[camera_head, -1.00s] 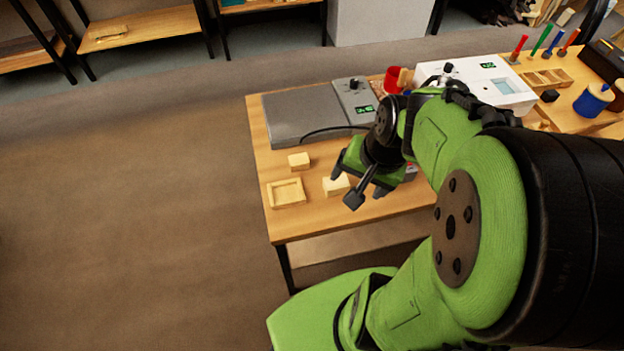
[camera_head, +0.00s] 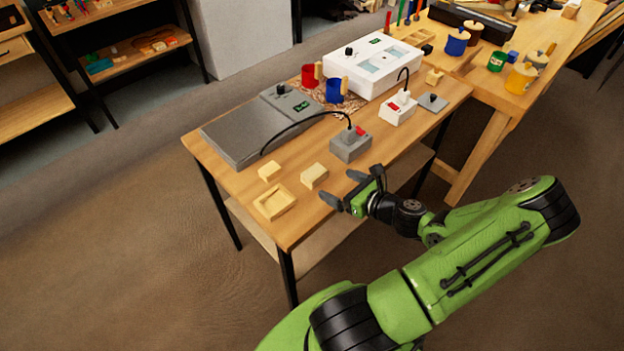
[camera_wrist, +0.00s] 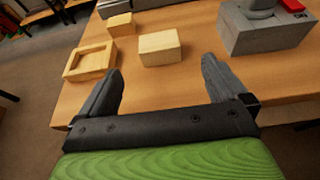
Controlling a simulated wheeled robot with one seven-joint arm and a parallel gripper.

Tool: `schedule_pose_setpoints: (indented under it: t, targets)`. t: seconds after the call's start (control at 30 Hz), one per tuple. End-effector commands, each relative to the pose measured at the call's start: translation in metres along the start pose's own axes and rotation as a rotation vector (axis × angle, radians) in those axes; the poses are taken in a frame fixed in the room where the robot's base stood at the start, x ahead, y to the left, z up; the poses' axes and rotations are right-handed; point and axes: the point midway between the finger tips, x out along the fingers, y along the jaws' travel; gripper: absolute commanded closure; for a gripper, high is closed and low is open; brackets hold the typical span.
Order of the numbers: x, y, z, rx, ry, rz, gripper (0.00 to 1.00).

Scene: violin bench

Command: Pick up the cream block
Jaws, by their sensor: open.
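Two cream wooden blocks are on the table (camera_head: 330,218). The larger cream block (camera_head: 314,175) lies near the front edge, straight ahead of my fingers; it also shows in the wrist view (camera_wrist: 160,47). The smaller cream block (camera_head: 269,171) lies farther left, and in the wrist view (camera_wrist: 121,24) it is behind and left of the larger one. My gripper (camera_head: 343,188) is open and empty at the table's front edge, fingers pointing at the larger block. In the wrist view the fingers (camera_wrist: 161,70) are apart, with the block beyond the gap.
A shallow cream tray (camera_head: 274,202) sits left of the larger block, close to the left finger in the wrist view. A grey box with a red switch (camera_head: 350,144) stands behind the gripper. A flat grey device (camera_head: 248,130) with a cable fills the back left.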

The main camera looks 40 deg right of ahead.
Motion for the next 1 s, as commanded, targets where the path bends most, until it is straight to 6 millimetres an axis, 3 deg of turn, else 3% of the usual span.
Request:
schedule_pose_setpoints:
  t: [0.1, 0.33, 0.5, 0.6, 0.8, 0.87, 1.0]
  targets:
    - [0.031, 0.002, -0.002, -0.003, -0.001, 0.006, 0.01]
    - [0.062, 0.001, -0.002, -0.003, 0.001, 0.003, 0.01]
    - [0.095, 0.000, -0.002, -0.004, 0.001, 0.004, 0.01]
    - [0.105, 0.000, -0.002, -0.003, 0.003, 0.003, 0.01]
    - [0.107, 0.000, -0.001, -0.003, 0.003, 0.002, 0.01]
    - [0.106, 0.000, 0.000, -0.003, 0.003, 0.002, 0.07]
    - [0.106, 0.000, -0.001, -0.003, 0.003, 0.002, 0.29]
